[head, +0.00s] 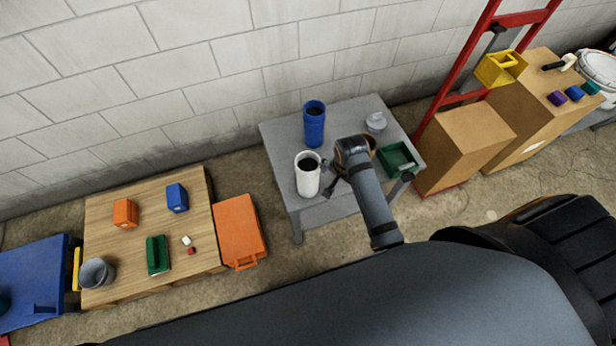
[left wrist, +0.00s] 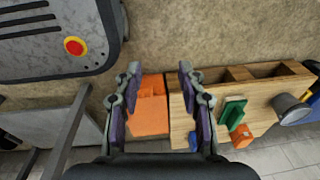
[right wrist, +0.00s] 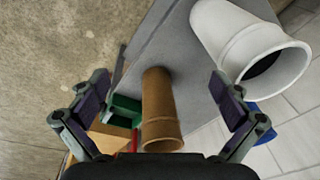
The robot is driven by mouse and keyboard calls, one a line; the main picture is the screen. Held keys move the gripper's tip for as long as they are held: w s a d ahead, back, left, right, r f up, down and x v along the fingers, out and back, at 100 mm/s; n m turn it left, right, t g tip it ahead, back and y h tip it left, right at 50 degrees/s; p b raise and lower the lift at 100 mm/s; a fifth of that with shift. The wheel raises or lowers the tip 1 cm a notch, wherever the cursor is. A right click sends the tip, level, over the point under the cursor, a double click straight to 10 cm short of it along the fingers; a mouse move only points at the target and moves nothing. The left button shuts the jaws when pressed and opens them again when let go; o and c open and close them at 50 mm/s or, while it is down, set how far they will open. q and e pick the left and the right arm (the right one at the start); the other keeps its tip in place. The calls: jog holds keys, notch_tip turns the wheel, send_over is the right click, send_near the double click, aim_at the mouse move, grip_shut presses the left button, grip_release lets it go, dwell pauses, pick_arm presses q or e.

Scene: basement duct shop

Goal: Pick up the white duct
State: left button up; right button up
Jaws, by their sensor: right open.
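The white duct (head: 308,178) stands upright on the grey table (head: 281,155), its dark open top facing up. My right gripper (head: 329,178) is just right of it in the head view. In the right wrist view the white duct (right wrist: 225,30) lies at the upper right, outside the space between the fingers. That gripper (right wrist: 160,84) is open and empty, with a brown duct (right wrist: 158,100) in view between its fingers, apart from them. My right arm hides most of the brown duct in the head view. My left gripper (left wrist: 159,72) is open and empty above the floor side.
A blue duct (head: 314,125) stands behind the white one. A green tray (head: 398,158) and a small grey bowl (head: 376,122) sit at the table's right. An orange case (head: 239,231) and a wooden table (head: 140,205) with small items are at left; cardboard boxes (head: 465,140) stand at right.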

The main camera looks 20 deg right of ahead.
aim_at(308, 169)
jog(key=w+a+r+m, duration=0.1)
jog(key=w+a+m, duration=0.1)
jog(key=w+m, duration=0.1)
jog(key=w+a+r+m+g, duration=0.1)
jog(key=w+a+r+m, duration=0.1)
jog(key=w+a+m, duration=0.1)
jog(key=w+a+r+m, duration=0.1)
jog(key=w+a+m, duration=0.1)
jog(key=m, duration=0.3)
jog(key=shift+w+a+r+g+y, duration=0.15)
jog(key=shift+w, duration=0.25)
jog(key=shift+w+a+r+g+y, duration=0.15)
jog(key=shift+w, duration=0.25)
jog(key=f, duration=1)
jog(key=shift+s+f, duration=0.25)
jog(key=shift+f, duration=0.05)
jog(key=shift+s, duration=0.25)
jog(key=c, duration=1.8)
